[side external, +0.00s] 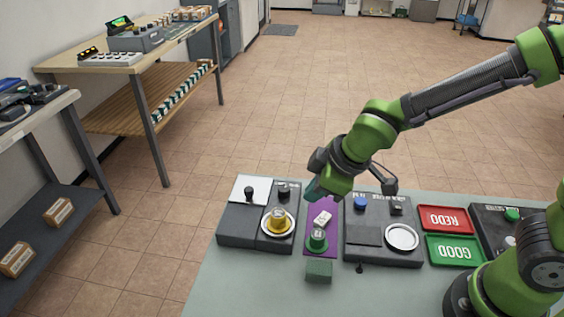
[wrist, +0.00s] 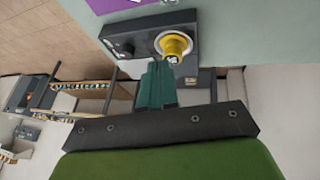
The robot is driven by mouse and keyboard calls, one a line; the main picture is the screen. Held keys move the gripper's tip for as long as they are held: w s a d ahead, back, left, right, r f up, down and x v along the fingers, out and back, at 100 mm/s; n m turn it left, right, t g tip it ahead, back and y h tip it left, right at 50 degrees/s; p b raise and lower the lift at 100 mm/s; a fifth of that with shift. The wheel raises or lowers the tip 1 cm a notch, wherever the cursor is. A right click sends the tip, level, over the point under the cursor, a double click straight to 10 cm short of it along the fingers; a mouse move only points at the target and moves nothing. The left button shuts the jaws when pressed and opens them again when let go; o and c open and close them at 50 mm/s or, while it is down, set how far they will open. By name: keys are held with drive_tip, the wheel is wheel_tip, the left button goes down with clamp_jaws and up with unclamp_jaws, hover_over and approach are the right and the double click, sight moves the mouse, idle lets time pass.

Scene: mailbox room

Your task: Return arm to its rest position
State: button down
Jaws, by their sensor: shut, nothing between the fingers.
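My green arm reaches in from the right in the side external view. My gripper (side external: 314,191) hangs above the far side of the workbench, over the back end of a purple mat (side external: 312,238). Its teal fingers show together and empty in the wrist view (wrist: 157,82). The gripper touches nothing that I can see. A yellow object (side external: 278,220) sits on a white disc on the dark box (side external: 240,228) to the left. The yellow object also shows just beyond the fingertips in the wrist view (wrist: 176,45).
A green stamp-like piece (side external: 317,240) and a white block (side external: 323,217) are on the mat. A green block (side external: 319,271) lies in front. Another dark box (side external: 382,255), a red REDO tray (side external: 446,218) and a green GOOD tray (side external: 455,250) stand right. The bench (side external: 250,285) is clear at front left.

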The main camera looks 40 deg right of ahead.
drive_tip(key=s+d+r+m+t, duration=0.2)
drive_tip(key=s+d+r+m, duration=0.8)
drive_tip(key=s+d+m, duration=0.1)
drive_tip(key=shift+d+r+m+y, duration=0.3)
drive_tip(key=shift+d+m, duration=0.25)
drive_tip(key=shift+m, duration=0.05)
